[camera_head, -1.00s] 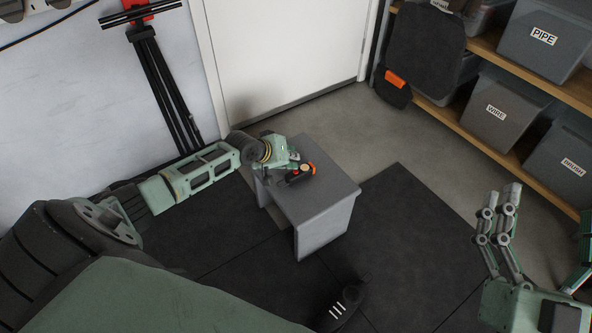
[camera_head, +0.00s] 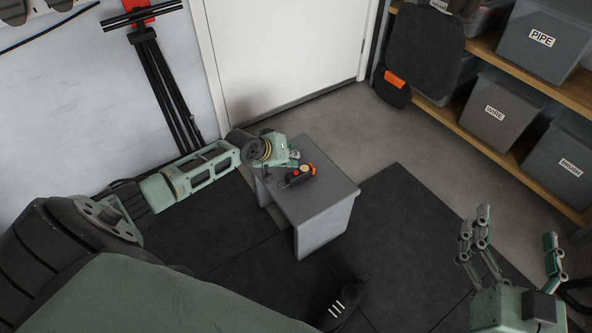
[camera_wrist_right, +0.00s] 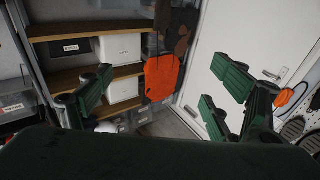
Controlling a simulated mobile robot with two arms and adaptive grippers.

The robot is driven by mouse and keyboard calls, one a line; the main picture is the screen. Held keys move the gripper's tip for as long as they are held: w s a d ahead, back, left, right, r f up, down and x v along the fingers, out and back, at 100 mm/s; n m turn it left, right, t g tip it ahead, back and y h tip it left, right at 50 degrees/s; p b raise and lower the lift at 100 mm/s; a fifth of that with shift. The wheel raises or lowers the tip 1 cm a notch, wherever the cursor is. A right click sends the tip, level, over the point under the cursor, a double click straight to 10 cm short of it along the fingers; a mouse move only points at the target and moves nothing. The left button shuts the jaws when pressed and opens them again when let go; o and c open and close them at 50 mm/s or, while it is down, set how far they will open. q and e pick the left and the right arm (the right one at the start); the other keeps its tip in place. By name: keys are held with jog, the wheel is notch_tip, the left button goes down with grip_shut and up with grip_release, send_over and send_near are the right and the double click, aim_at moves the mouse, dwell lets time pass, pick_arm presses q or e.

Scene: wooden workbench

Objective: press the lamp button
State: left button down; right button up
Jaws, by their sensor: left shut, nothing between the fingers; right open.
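The lamp (camera_head: 299,176) is a small dark and orange device with a pale round spot and a red button (camera_head: 295,172) on its top. It lies on the grey stool (camera_head: 316,202) in the head view. My left gripper (camera_head: 294,155) is shut and empty, just behind and left of the lamp, above the stool's far left edge. Whether it touches the lamp I cannot tell. My right gripper (camera_head: 515,245) is open and empty at the lower right, well away from the stool. Its spread fingers also show in the right wrist view (camera_wrist_right: 165,95).
A white door (camera_head: 280,50) stands behind the stool. Shelves with grey bins (camera_head: 497,110) are at the right. A black tripod (camera_head: 165,90) leans by the wall at left. Dark mats (camera_head: 405,230) cover the floor, clear between the stool and my right gripper.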

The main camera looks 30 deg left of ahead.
jog(key=s+d+f+g+h+p, duration=0.2)
jog(key=s+f+g, duration=0.4)
jog(key=f, duration=0.3)
jog(key=s+d+f+g+h+p, duration=0.2)
jog(key=s+d+f+g+p, duration=0.1)
jog(key=s+f+g, duration=0.4)
jog(key=shift+s+d+f+m+g, duration=0.35)
jog(key=shift+s+d+f, duration=0.5)
jog(key=shift+s+f, duration=0.6)
